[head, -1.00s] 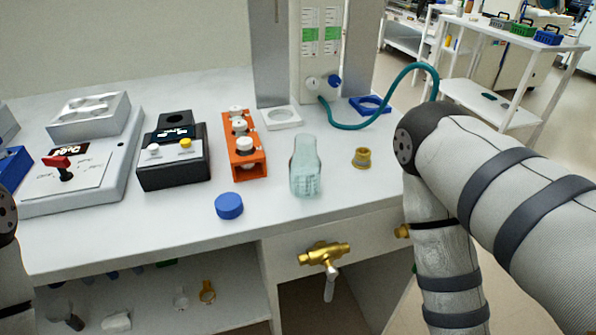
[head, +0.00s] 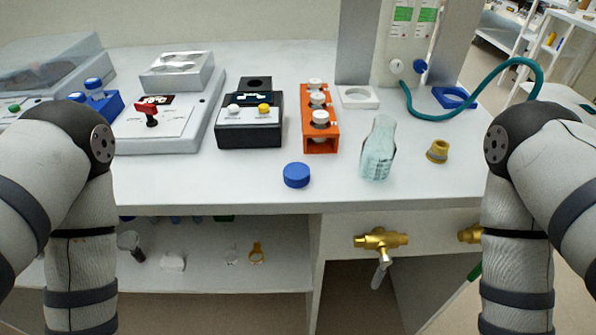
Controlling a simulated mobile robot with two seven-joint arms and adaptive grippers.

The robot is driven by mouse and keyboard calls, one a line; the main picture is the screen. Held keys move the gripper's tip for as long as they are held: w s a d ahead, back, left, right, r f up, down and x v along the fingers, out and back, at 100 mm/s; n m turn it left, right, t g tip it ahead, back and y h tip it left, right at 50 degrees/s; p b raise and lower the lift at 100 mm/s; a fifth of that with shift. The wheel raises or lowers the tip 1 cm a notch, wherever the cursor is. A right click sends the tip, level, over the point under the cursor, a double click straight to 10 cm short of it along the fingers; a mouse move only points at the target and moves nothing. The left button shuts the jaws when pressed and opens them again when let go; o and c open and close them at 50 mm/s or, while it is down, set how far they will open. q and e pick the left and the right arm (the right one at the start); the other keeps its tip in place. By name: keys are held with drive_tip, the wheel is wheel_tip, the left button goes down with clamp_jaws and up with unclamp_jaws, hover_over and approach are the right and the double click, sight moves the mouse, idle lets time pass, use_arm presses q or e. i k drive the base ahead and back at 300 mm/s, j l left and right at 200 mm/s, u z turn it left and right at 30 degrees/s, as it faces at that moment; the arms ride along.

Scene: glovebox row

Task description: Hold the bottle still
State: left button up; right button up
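A clear, pale-green bottle (head: 378,150) with a narrower neck stands on the white bench, right of centre. A blue round cap-like disc (head: 297,175) lies on the bench to its left, and a small brass-coloured fitting (head: 438,151) stands to its right. Nothing of mine touches the bottle. My left and right arms show at the two sides of the picture, bent downward at their joints. Both grippers are out of view below the frame.
An orange rack (head: 307,135) with white-capped vials stands left of the bottle. Further left are a black device (head: 249,132) and a balance-like unit (head: 175,130). Brass valves (head: 381,240) stick out from the bench front. A teal hose (head: 460,112) curves behind. Bench front is mostly clear.

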sight(379, 149)
drive_tip(key=k+j+z, duration=0.2)
drive_tip(key=j+z, duration=0.2)
drive_tip(key=k+j+z, duration=0.2)
drive_tip(key=z, duration=0.15)
drive_tip(key=i+j+z, duration=0.15)
drive_tip(key=z, duration=0.15)
drive_tip(key=i, duration=0.1)
